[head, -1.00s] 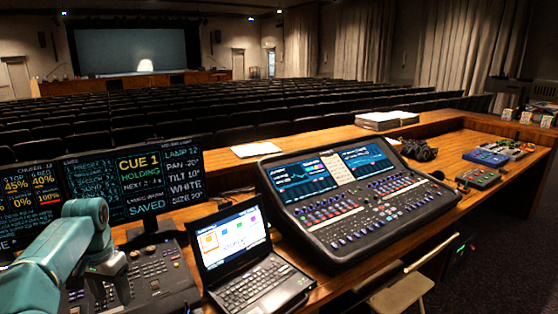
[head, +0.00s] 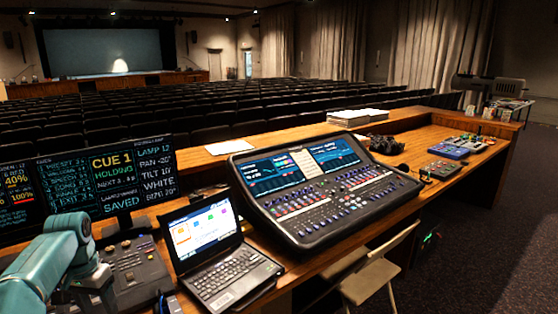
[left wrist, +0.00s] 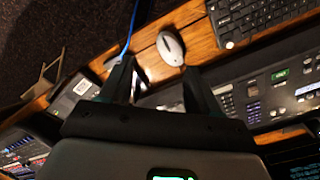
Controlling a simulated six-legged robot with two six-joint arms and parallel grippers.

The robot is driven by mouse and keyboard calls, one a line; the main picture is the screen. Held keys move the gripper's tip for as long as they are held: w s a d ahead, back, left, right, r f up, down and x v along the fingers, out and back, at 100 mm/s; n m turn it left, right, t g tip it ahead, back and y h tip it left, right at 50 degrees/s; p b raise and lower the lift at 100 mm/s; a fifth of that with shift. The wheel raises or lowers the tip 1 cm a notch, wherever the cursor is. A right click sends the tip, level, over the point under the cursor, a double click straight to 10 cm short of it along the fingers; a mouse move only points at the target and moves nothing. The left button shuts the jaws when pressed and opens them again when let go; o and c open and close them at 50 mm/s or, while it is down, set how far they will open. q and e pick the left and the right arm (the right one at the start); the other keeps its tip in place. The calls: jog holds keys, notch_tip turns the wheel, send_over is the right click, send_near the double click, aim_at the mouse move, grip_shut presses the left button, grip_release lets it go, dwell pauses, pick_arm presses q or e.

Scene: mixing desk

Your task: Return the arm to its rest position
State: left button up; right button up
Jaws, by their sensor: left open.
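My left arm (head: 45,265) is teal and bent, at the lower left of the head view, over the lighting console (head: 138,270). Its gripper is mostly hidden at the bottom edge there. In the left wrist view my left gripper (left wrist: 158,72) shows two dark fingers, spread apart with nothing held between them. Beyond the fingers lie the wooden desk edge and a grey mouse (left wrist: 170,48). The console (left wrist: 265,95) is beside the gripper in that view. My right gripper is not in view.
An open laptop (head: 230,275) stands right of the console, then a large mixing desk (head: 320,190). Monitors (head: 120,180) stand behind the arm. A wooden chair (head: 375,275) is at the desk's front. A blue cable (left wrist: 131,28) runs near the mouse. Open carpet lies right.

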pick_arm(q)
jog(key=w+d+f+h, duration=0.1)
jog(key=d+f, duration=0.9)
jog(key=f, duration=0.4)
jog(key=s+d+f+h, duration=0.2)
jog(key=s+d+f, duration=0.3)
jog(key=d+f, duration=0.55)
jog(key=s+d+f, duration=0.2)
jog(key=s+d, duration=0.2)
jog(key=s, duration=0.3)
jog(key=s+d+f+n, duration=0.1)
jog(key=s+d+f, duration=0.1)
jog(key=s+d, duration=0.2)
jog(key=s+d+f+n, duration=0.1)
jog(key=s+d+f, duration=0.1)
jog(key=s, duration=0.9)
jog(key=shift+d+h, duration=0.4)
jog(key=shift+d, duration=0.5)
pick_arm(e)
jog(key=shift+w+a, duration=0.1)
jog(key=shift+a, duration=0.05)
pick_arm(q)
jog(key=shift+s, duration=0.1)
